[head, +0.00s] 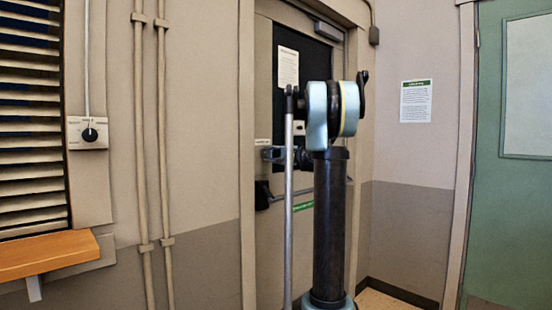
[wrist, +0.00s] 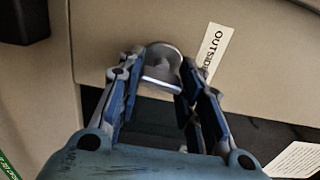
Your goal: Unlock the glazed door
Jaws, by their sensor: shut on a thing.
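The glazed door (head: 285,120) stands closed in the middle of the head view, with a dark glass pane and a paper notice on it. A grey rounded lock turn (wrist: 160,52) sits on the beige door face in the wrist view, beside a label reading "OUTSIDE". My gripper (wrist: 157,75) has its blue-grey fingers on either side of the turn and is shut on it. In the head view my gripper (head: 274,155) is at the door's left edge, above the push bar, partly hidden by my arm. The turn itself is hidden there.
A push bar (head: 300,198) crosses the door below my gripper; its black end (wrist: 24,20) shows in the wrist view. A dial box (head: 88,132), pipes (head: 150,130) and a wooden ledge (head: 48,254) are at left. A green door (head: 510,210) stands at right.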

